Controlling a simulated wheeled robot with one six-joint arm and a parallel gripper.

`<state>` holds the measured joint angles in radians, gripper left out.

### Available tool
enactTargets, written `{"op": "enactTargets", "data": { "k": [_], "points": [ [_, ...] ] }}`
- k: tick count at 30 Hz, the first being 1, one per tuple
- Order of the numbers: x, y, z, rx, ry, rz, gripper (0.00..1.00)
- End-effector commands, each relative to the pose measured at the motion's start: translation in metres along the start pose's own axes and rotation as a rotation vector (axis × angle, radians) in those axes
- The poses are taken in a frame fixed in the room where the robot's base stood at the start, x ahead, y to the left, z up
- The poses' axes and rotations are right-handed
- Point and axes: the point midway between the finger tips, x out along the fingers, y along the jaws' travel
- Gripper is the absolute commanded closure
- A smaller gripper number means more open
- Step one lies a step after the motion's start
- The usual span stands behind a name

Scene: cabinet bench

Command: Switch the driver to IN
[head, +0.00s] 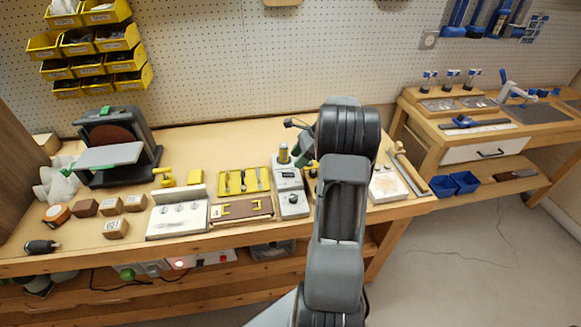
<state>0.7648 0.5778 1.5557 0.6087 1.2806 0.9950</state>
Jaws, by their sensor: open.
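I cannot tell for sure which thing is the driver. A dark tool with a green part (303,159) stands on the bench just left of my arm, partly covered by it. A small black hand tool (41,247) lies at the bench's front left. No IN marking or switch position is readable on either one.

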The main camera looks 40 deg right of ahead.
Motion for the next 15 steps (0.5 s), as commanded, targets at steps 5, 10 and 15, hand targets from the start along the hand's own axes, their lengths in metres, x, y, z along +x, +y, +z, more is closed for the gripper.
{"op": "enactTargets", "data": {
  "k": [5,10,15],
  "points": [
    [-0.035,-0.001,-0.001,0.001,0.001,-0.002,0.51],
    [-0.059,-0.001,0.0,0.0,0.001,-0.002,0.51],
    [-0.071,0.0,0.0,0.0,0.001,0.0,0.51]
  ]
}}
